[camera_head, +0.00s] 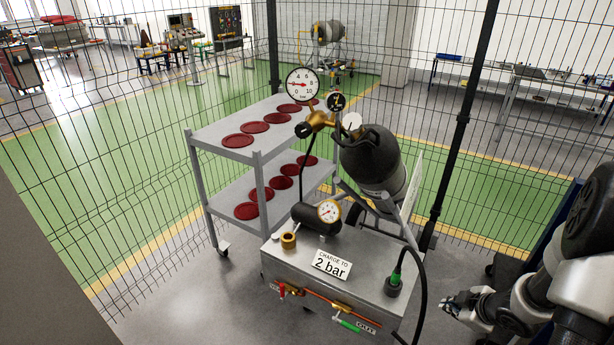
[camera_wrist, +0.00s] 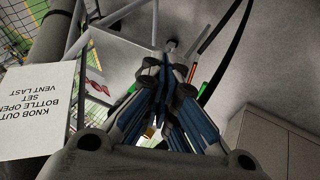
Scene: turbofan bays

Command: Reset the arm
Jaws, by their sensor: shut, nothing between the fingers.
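My arm comes in from the right edge of the head view, and my gripper (camera_head: 452,304) is at the lower right, to the right of the charging cart (camera_head: 345,270) and apart from it. In the wrist view my gripper (camera_wrist: 168,68) shows its blue-grey fingers drawn together, with nothing held between them. The cart carries a dark gas bottle (camera_head: 375,160) with gauges, a small gauge (camera_head: 328,211) on a black cylinder, and a "CHARGE TO 2 bar" sign (camera_head: 332,264).
A black hose (camera_head: 423,290) hangs off the cart's right side, near my gripper. A grey shelf trolley (camera_head: 236,152) with dark red discs stands behind. Wire fencing (camera_head: 120,190) closes off the back. A white instruction card (camera_wrist: 38,112) hangs at left in the wrist view.

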